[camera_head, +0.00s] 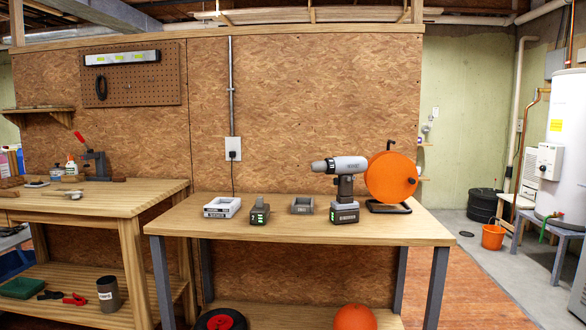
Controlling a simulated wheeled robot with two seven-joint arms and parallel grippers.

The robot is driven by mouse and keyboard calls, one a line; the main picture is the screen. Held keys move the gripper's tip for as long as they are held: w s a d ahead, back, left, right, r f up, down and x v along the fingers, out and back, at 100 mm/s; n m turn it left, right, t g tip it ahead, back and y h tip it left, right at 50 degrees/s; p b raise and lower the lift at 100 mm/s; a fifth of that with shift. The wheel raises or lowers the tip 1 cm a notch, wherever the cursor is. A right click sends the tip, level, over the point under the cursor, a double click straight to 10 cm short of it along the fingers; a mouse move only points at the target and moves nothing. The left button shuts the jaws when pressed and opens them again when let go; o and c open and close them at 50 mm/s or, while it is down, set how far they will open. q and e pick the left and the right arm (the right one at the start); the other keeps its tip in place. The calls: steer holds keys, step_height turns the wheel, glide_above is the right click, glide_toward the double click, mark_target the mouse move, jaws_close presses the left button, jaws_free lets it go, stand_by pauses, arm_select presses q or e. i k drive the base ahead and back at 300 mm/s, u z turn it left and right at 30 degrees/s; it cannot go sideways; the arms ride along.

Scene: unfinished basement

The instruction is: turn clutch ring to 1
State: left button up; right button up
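A grey and black cordless drill (346,184) stands upright on its battery (345,212) on the wooden workbench, its nose pointing left. The clutch ring (330,165) sits behind the dark chuck at the front of the drill. Its numbers are too small to read from here. Neither of my grippers is in view, and nothing touches the drill.
The workbench (280,230) also holds a light grey charger (222,207), a spare battery (260,212), a grey tray (302,206) and an orange cable reel (391,178) close behind the drill's right. The bench front is clear. Another bench (90,203) stands left.

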mark_target(331, 164)
steer(key=u, duration=0.55)
steer(key=i, duration=0.9)
steer(key=u, duration=0.2)
